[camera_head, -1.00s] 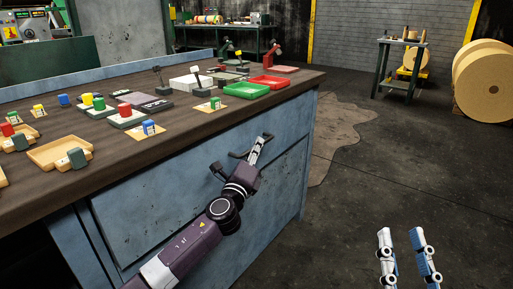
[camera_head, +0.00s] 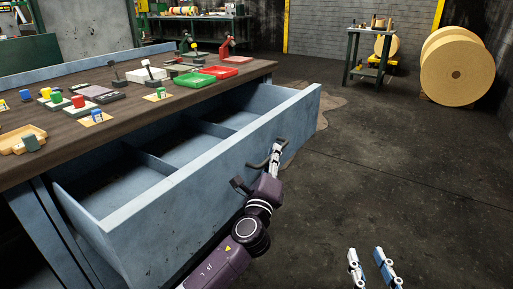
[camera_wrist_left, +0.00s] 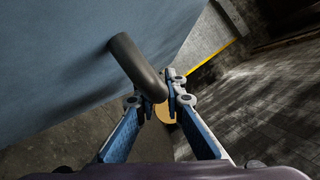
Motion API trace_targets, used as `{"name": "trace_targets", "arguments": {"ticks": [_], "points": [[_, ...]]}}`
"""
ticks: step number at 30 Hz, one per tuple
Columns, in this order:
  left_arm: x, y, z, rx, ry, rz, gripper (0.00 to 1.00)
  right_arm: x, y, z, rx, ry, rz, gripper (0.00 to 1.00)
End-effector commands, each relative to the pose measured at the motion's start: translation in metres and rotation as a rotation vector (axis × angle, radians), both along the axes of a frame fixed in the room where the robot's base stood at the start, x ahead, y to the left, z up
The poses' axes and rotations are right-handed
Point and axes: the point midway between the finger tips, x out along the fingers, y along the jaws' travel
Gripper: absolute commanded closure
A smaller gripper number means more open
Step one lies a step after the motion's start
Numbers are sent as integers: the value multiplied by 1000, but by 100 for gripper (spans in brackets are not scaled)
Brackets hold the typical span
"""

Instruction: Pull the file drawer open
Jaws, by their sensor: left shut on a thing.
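The file drawer (camera_head: 195,190) is blue and stands well out from the bench, with its empty, divided inside showing. Its dark bar handle (camera_head: 240,185) is on the front face. My left gripper (camera_head: 275,155) is shut on the handle near its far end. In the left wrist view the handle (camera_wrist_left: 138,66) is a bent grey bar running between the two fingertips of my left gripper (camera_wrist_left: 160,97). My right gripper (camera_head: 371,262) hangs over the floor at the lower right, its fingers apart with nothing between them.
The wooden bench top (camera_head: 40,165) holds small coloured blocks, a red tray (camera_head: 219,72) and a green tray (camera_head: 195,80). A small green side table (camera_head: 368,46) and a large tan roll (camera_head: 455,70) stand at the back right. The floor right of the drawer is clear.

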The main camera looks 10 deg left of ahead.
Motion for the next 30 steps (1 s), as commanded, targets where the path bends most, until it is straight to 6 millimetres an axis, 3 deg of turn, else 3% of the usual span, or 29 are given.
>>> {"name": "trace_targets", "arguments": {"ticks": [3, 9, 26, 27, 30], "points": [[-10, -27, -2, -5, 4, -1, 100, 0, 0, -1, -1, 3, 0, 69], [-20, -54, -2, -1, 3, 1, 100, 0, 0, 2, 2, -10, 0, 69], [-23, -64, -1, 1, 2, 6, 100, 0, 1, 6, 7, -23, 2, 69], [-23, -64, -1, 1, 2, 6, 86, 0, 1, 6, 7, -23, 2, 69], [-23, -64, -1, 1, 1, 6, 75, 0, 1, 6, 7, -23, 2, 69]]}}
